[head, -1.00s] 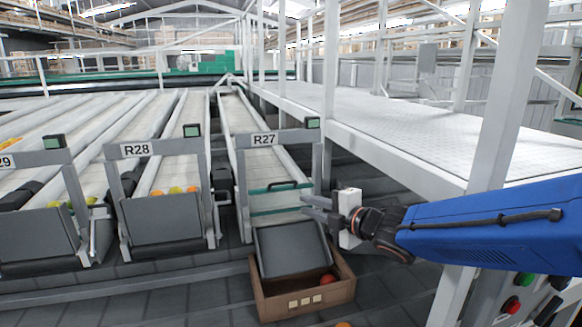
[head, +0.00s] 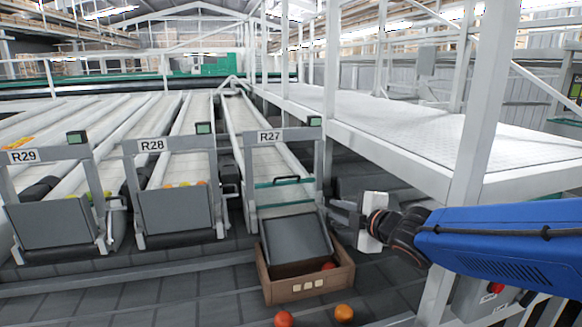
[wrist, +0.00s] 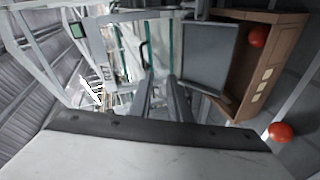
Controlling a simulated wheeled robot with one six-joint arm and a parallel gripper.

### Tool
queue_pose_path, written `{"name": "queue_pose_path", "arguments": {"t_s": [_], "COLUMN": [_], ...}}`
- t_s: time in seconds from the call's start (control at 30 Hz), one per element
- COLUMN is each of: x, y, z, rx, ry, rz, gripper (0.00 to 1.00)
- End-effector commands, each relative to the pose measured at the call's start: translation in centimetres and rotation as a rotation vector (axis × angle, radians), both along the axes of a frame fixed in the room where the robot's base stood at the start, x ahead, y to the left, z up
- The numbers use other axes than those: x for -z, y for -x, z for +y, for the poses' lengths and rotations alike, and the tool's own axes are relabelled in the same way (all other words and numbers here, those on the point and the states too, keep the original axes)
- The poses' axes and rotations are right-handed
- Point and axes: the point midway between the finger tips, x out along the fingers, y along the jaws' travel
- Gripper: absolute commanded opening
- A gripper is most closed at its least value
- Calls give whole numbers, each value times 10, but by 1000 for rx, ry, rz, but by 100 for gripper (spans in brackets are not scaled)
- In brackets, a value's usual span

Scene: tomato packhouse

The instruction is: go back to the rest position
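My gripper (head: 342,215) is at the end of the blue arm, in front of and to the right of the R27 lane end in the head view. Its two fingers (wrist: 163,98) stand apart in the wrist view with nothing between them; it is open and empty.
A brown box (head: 310,290) with a red tomato (head: 329,267) stands under the R27 chute (head: 296,240). A red tomato (head: 284,319) and an orange one (head: 344,312) lie on the floor before it. A white platform (head: 420,135) with posts stands right.

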Motion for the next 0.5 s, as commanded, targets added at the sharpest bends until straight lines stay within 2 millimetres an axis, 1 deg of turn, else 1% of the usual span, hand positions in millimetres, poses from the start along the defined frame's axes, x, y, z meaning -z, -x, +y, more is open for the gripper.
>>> {"name": "queue_pose_path", "arguments": {"t_s": [0.03, 0.17, 0.27, 0.3, 0.37, 0.4, 0.47, 0.5], "x": [0, 6, 13, 18, 26, 32, 41, 48], "y": [3, 12, 29, 38, 56, 69, 91, 107], "z": [-11, -45, -77, -92, -114, -126, -143, -152], "rx": [43, 176, 315, 381, 484, 553, 653, 718], "ry": [-19, -82, -156, -196, -260, -306, -375, -423], "rz": [23, 106, 195, 237, 306, 354, 426, 475], "gripper": [17, 17, 17, 17, 17, 17, 17, 17]}}
